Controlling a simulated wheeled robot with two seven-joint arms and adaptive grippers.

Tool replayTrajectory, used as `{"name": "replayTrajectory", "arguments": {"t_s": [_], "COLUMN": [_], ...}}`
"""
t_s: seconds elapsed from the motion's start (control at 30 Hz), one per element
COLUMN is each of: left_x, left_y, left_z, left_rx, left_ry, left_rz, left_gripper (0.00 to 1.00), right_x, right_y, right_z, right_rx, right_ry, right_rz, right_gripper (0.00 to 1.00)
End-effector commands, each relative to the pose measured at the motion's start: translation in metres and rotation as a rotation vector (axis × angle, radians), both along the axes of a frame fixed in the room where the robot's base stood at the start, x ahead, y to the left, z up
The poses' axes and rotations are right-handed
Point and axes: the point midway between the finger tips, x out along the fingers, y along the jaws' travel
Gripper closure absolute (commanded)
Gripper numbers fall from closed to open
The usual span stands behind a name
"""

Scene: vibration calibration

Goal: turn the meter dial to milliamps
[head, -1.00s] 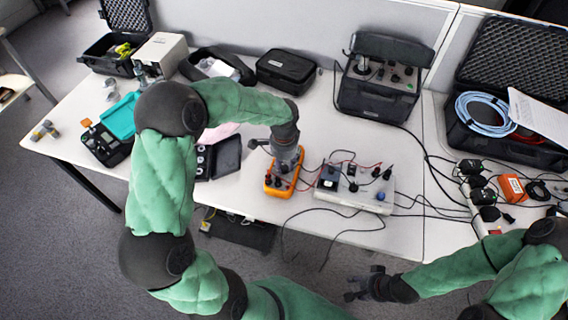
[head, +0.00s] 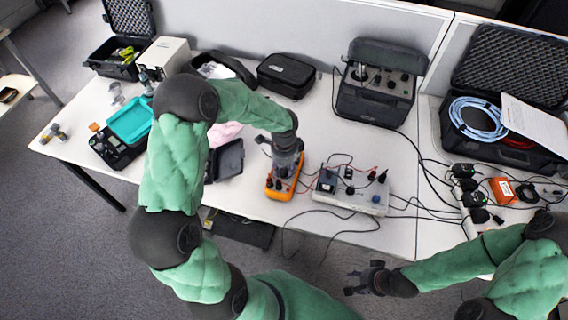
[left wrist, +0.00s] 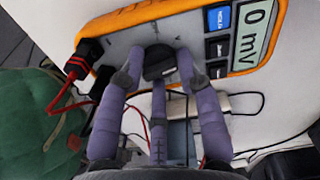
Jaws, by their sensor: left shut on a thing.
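The orange multimeter (head: 270,189) lies on the table, with my left gripper (head: 287,168) over its face. In the left wrist view the meter's orange rim (left wrist: 150,12) and grey face show, and its display (left wrist: 256,28) reads 0 mV. The black dial (left wrist: 160,62) sits between the fingers of my left gripper (left wrist: 160,75), which are shut on it. The dial's pointer and most markings are hidden or too small to read. My right gripper (head: 364,281) is in front of the table, with its fingers apart and nothing between them.
Red and black leads (left wrist: 60,105) plug into the meter and run to a grey box (head: 352,190) on its right. A dark open case (head: 229,160) lies to the left. A black instrument (head: 376,95) stands behind. Cables cross the table's front edge.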

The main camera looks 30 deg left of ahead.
Motion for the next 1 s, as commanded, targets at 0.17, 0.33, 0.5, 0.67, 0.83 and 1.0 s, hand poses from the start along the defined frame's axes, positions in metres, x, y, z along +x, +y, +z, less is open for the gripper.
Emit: {"name": "replayTrajectory", "arguments": {"t_s": [0.17,0.33,0.5,0.67,0.83,1.0], "left_x": [0.0,0.0,0.0,0.0,0.0,0.0], "left_y": [-0.001,-0.001,-0.001,-0.001,-0.001,-0.001], "left_z": [0.002,0.001,0.0,-0.001,-0.001,-0.001], "left_rx": [-0.002,-0.001,-0.002,-0.002,-0.002,-0.001], "left_ry": [-0.001,0.0,-0.001,-0.001,-0.001,0.0], "left_rz": [-0.105,-0.174,-0.207,-0.217,-0.217,-0.217], "left_gripper": [0.98,0.98,0.98,0.98,0.98,0.48], "right_x": [0.0,0.0,0.0,0.0,0.0,0.0], "right_y": [0.0,0.0,0.0,0.0,0.0,0.0], "right_z": [0.014,0.021,0.023,0.023,0.023,0.023], "right_rx": [0.0,0.0,0.0,0.0,0.0,0.0], "right_ry": [0.0,0.0,0.0,0.0,0.0,0.0], "right_rz": [0.0,0.0,0.0,0.0,0.0,0.0], "right_gripper": [0.6,0.6,0.6,0.6,0.6,0.6]}}
